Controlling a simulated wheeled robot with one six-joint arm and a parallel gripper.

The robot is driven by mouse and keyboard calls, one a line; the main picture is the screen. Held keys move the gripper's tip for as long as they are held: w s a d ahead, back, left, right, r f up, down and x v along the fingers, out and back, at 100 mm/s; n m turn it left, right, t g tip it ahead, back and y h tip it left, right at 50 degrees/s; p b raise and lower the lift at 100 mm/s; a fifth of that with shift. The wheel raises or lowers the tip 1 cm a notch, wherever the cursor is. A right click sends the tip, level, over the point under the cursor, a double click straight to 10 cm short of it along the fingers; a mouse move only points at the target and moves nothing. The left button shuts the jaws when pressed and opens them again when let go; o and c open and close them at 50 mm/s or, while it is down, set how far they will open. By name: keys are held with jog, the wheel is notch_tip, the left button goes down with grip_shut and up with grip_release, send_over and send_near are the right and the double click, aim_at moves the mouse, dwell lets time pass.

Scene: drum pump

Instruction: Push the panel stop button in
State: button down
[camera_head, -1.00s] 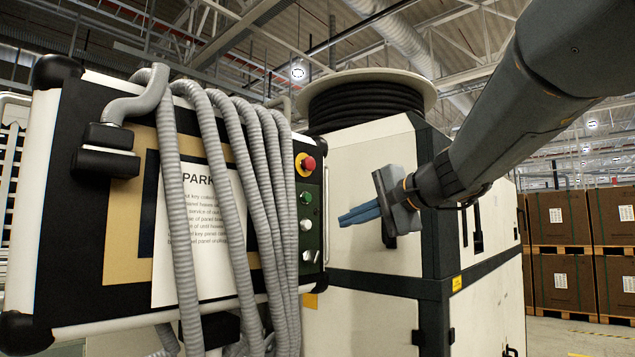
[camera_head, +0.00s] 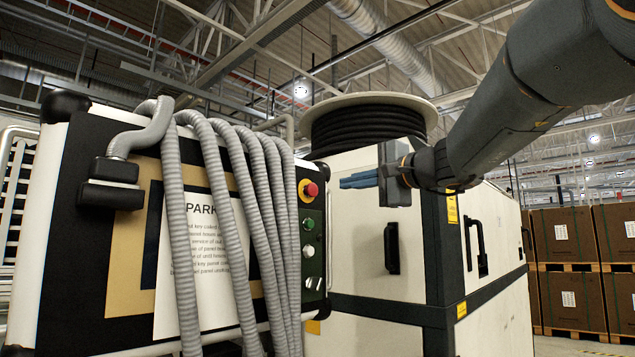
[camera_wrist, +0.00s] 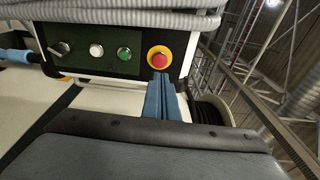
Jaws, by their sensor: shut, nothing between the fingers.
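The control panel (camera_head: 320,230) is the narrow dark strip on the right side of the black and white case. The red stop button (camera_head: 311,190) sits on a yellow ring at its top. In the wrist view the red button (camera_wrist: 158,61) faces me, just beyond the fingertips and slightly left of them. My gripper (camera_head: 342,183) is shut and empty, its blue fingers pointing left toward the button at about its height. A clear gap shows between them in the head view. In the wrist view the fingertips (camera_wrist: 160,76) overlap the lower edge of the yellow ring; contact cannot be told.
Green (camera_head: 308,224) and white (camera_head: 308,251) buttons and a knob (camera_head: 313,284) sit below the stop button. Grey hoses (camera_head: 262,170) drape over the case left of the panel. A cream cabinet (camera_head: 365,260) with a black hose reel (camera_head: 368,125) stands behind.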

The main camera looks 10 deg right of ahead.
aim_at(315, 190)
jog(key=p+x, duration=0.4)
jog(key=x, duration=0.6)
jog(key=shift+w, duration=0.1)
